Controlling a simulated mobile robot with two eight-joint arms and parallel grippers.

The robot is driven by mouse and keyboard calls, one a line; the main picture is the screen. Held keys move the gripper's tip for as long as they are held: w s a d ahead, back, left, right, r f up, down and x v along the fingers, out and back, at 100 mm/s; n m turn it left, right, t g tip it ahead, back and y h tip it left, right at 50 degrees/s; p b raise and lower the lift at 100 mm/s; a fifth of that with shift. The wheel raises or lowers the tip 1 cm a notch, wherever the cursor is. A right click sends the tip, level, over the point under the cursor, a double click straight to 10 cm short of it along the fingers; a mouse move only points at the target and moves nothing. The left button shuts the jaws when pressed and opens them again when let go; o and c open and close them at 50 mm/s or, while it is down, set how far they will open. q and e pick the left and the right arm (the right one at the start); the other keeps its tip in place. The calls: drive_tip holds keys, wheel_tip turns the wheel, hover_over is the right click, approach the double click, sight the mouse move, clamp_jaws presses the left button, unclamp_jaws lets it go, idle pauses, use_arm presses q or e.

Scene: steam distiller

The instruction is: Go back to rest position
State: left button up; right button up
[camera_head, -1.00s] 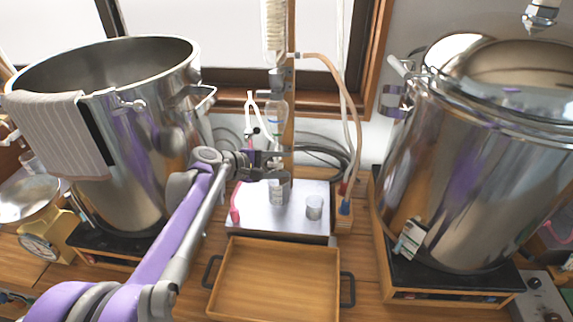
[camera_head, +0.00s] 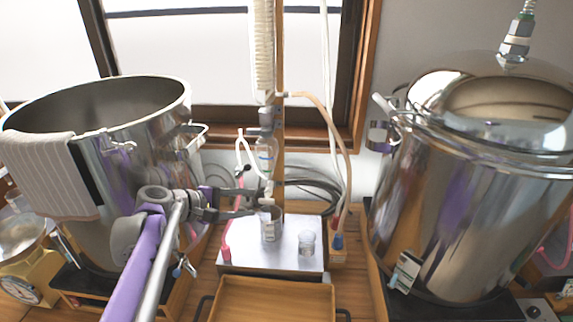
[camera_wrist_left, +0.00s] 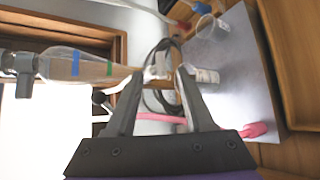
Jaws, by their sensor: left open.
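My left gripper (camera_head: 259,202) reaches in from the left in the head view. Its two dark fingers are apart, with the tips close to the glass separator's lower end and a small labelled bottle (camera_head: 270,226). Its open fingers (camera_wrist_left: 162,72) also show in the left wrist view, with the labelled bottle (camera_wrist_left: 207,76) beyond the right fingertip. I cannot tell whether the tips touch anything. The glass separator (camera_head: 265,155) hangs upright above the bottle. A small clear beaker (camera_head: 307,243) stands to the right on the metal platform (camera_head: 290,258). My right gripper is not in view.
A large steel pot (camera_head: 150,120) with a striped towel (camera_head: 45,175) stands left. A lidded steel pot (camera_head: 460,215) stands right. A wooden tray (camera_head: 272,300) lies in front of the platform. An orange hose (camera_head: 335,125) hangs behind, right of the separator.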

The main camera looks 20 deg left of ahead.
use_arm(q)
drive_tip(key=shift+d, duration=0.1)
drive_tip(key=s+d+f+m+g+y+p, duration=0.2)
drive_tip(key=s+d+f+m+g, duration=0.3)
drive_tip(key=s+d, duration=0.5)
drive_tip(key=s+f+m+y+p, duration=0.1)
drive_tip(key=s+f+m+y, duration=0.1)
drive_tip(key=s+f+m, duration=0.2)
drive_tip(key=s+d+f+m+y+p, duration=0.1)
drive_tip(key=s+f+m+y, duration=0.2)
drive_tip(key=s+m, duration=0.3)
drive_tip(key=s+f, duration=0.1)
drive_tip(key=s, duration=0.4)
drive_tip(key=shift+f+m+y+p, duration=0.2)
drive_tip(key=shift+m+y+p, duration=0.1)
drive_tip(key=shift+m+p, duration=0.1)
